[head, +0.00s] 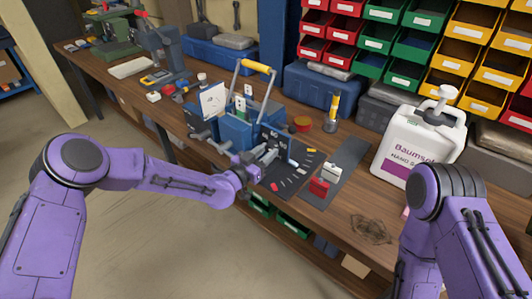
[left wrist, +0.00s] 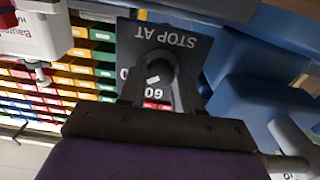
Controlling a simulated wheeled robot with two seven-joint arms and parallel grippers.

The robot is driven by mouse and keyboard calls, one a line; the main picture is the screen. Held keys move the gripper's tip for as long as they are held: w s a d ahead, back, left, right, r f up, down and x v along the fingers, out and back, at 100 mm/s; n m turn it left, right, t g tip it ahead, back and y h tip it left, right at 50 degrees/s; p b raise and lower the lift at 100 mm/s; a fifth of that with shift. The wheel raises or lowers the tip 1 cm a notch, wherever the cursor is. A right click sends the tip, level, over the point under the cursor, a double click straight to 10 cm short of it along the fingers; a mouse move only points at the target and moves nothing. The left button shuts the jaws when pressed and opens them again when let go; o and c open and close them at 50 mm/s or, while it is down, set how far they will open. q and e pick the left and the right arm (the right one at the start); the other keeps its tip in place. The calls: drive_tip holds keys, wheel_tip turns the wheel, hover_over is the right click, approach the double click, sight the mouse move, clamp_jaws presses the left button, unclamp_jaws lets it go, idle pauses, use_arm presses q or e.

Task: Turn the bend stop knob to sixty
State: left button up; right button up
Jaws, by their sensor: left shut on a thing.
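The blue bending machine (head: 236,131), with a yellow-gripped bar over it, stands on the bench. My left gripper (head: 264,156) is at its front right side, by a small dark panel (head: 274,137). In the left wrist view the dark plate (left wrist: 205,45) reads STOP AT, upside down. My left gripper (left wrist: 158,85) is shut on the knob in front of this plate. The fingers mostly hide the knob. A short white mark and the number 60 show between the fingers, and a 0 shows to their left. My right gripper is not in view.
A black mat (head: 345,160) with red and white blocks lies right of the machine. A white jug (head: 420,148) stands at the right, and a yellow-handled tool (head: 333,112) stands behind the mat. Colored bins (head: 380,35) line the back. The front right bench is mostly bare.

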use_arm(q)
drive_tip(key=shift+f+n+b, duration=0.2)
drive_tip(key=shift+n+b, duration=0.6)
drive_tip(key=shift+b, duration=0.15)
drive_tip(key=shift+r+n, duration=0.15)
drive_tip(key=shift+n, duration=0.45)
drive_tip(key=o, duration=1)
drive_tip(key=shift+o, duration=0.2)
drive_tip(key=b+v, duration=0.2)
drive_tip(key=v, duration=0.8)
drive_tip(key=shift+s+a, duration=0.2)
drive_tip(key=shift+s, duration=0.05)
